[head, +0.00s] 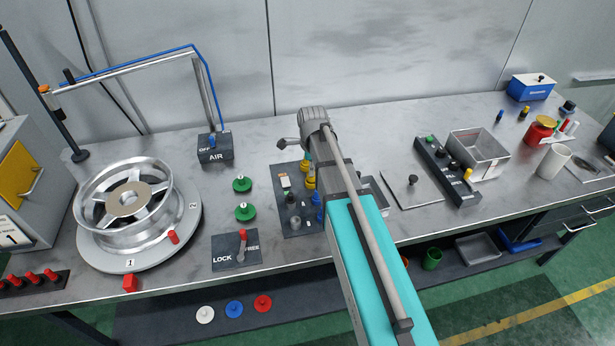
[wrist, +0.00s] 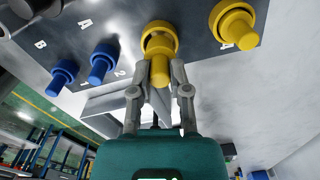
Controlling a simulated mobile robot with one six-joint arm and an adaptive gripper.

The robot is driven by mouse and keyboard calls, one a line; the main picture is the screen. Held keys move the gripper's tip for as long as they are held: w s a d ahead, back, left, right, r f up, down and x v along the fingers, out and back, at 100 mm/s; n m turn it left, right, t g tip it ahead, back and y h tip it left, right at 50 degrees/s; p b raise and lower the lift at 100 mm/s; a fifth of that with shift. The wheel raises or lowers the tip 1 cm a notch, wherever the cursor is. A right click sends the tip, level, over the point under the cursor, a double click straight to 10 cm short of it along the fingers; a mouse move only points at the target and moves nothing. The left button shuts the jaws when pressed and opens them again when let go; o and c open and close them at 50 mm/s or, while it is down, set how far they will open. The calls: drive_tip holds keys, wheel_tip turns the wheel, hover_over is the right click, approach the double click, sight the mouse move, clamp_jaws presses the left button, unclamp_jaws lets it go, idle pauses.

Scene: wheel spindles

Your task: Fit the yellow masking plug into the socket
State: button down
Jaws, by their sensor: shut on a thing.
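In the wrist view my gripper (wrist: 158,80) has its two fingers on either side of the stem of a yellow plug (wrist: 160,68) and is shut on it. The plug's wide yellow collar (wrist: 160,38) lies against or very near a dark panel (wrist: 190,22); I cannot tell if they touch. A second yellow plug (wrist: 232,24) stands on the panel to the right. In the head view yellow pieces (head: 310,182) show beside my arm, on the dark panel (head: 283,185). My arm hides my fingertips there. I cannot make out which opening is the socket.
Two blue plugs (wrist: 103,62) stand on the panel to the left, near letter and number marks. In the head view a wheel (head: 128,195) on a round turntable, green knobs (head: 245,211) and a LOCK/FREE lever (head: 242,240) are left. A metal bin (head: 478,150) stands right.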

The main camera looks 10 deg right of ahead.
drive_tip(key=shift+f+b, duration=0.65)
drive_tip(key=shift+f, duration=0.3)
drive_tip(key=shift+f, duration=0.15)
drive_tip(key=c, duration=0.6)
unclamp_jaws()
wheel_tip(320, 180, up, 12)
drive_tip(key=p, duration=1.2)
drive_tip(key=shift+r, duration=0.2)
